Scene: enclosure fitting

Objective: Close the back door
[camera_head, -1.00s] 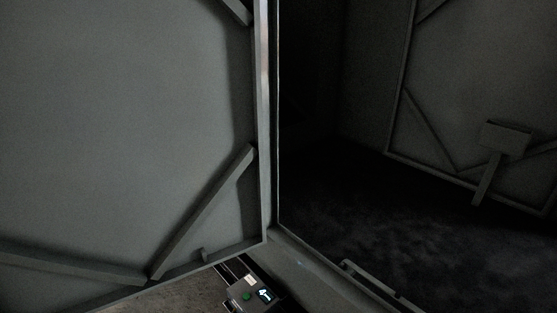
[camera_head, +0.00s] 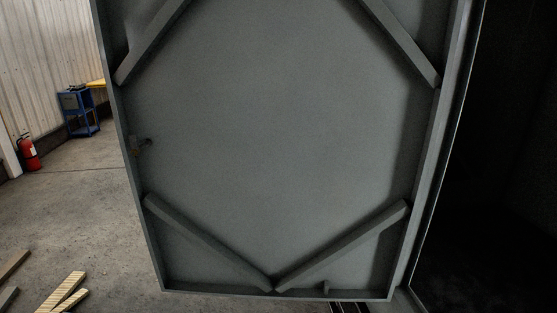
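The back door (camera_head: 270,130) is a large grey metal panel with a raised frame and diagonal braces at its corners. It stands open and its inner face fills the middle of the view. Its right edge is beside the dark enclosure opening (camera_head: 490,180). A small latch-like fitting (camera_head: 140,146) is on its left edge, and a small tab shows near the bottom edge. Neither of my grippers is in view.
A concrete floor (camera_head: 75,215) lies left of the door. Wooden planks (camera_head: 62,292) lie at the lower left. A red fire extinguisher (camera_head: 28,152) and a blue cart (camera_head: 78,112) stand near the corrugated wall (camera_head: 45,60). Floor between them is clear.

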